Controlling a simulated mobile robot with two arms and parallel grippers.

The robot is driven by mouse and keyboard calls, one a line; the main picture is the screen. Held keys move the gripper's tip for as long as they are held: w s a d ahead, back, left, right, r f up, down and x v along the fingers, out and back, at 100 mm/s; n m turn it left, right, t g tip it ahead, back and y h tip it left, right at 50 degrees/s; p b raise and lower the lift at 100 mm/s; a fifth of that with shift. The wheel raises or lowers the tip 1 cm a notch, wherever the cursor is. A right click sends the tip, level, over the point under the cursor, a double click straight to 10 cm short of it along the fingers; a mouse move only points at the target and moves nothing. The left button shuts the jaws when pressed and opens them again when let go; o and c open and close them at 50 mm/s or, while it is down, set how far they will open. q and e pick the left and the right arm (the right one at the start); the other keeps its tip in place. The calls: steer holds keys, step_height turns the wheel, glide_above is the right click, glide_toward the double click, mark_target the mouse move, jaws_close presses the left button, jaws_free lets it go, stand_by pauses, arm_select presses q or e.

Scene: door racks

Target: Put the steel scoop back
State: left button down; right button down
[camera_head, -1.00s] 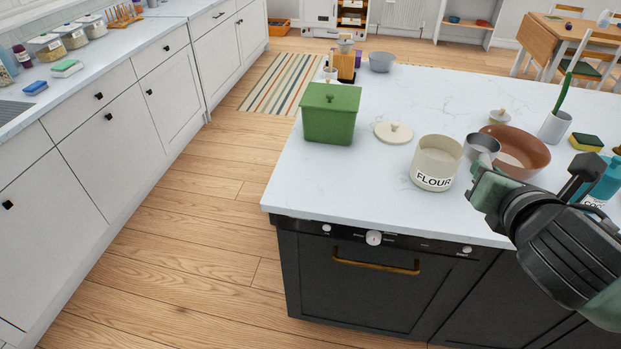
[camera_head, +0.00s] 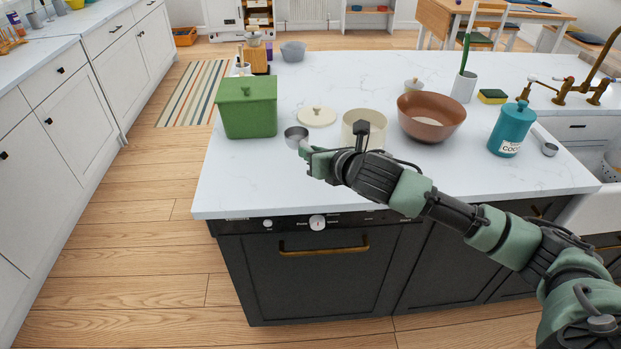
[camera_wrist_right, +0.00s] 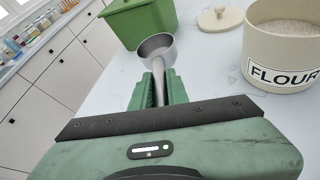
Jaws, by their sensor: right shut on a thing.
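The steel scoop (camera_head: 295,134) is in my right gripper (camera_head: 311,157), above the island worktop between the green lidded box and the flour canister. In the wrist view the scoop's round bowl (camera_wrist_right: 157,46) points away from me, and its handle runs back between the two green fingers (camera_wrist_right: 158,90), which are shut on it. The bowl is close to the green box (camera_wrist_right: 138,20). The cream flour canister (camera_wrist_right: 286,45) stands open to the right, with flour inside; my wrist partly hides it in the head view. My left gripper is not in view.
A cream lid (camera_head: 316,117) lies behind the scoop. To the right stand a brown bowl (camera_head: 431,124) with pale contents, a teal cocoa canister (camera_head: 510,132) and another scoop (camera_head: 547,147). The front left worktop is clear. A grey bowl (camera_head: 292,52) stands at the back.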

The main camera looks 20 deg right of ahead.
mark_target(311, 188)
steer(key=shift+f, duration=4)
steer(key=c, duration=1.4)
jaws_free()
steer(key=shift+f, duration=0.15)
steer(key=b+v, duration=0.1)
steer(key=v, duration=1.1)
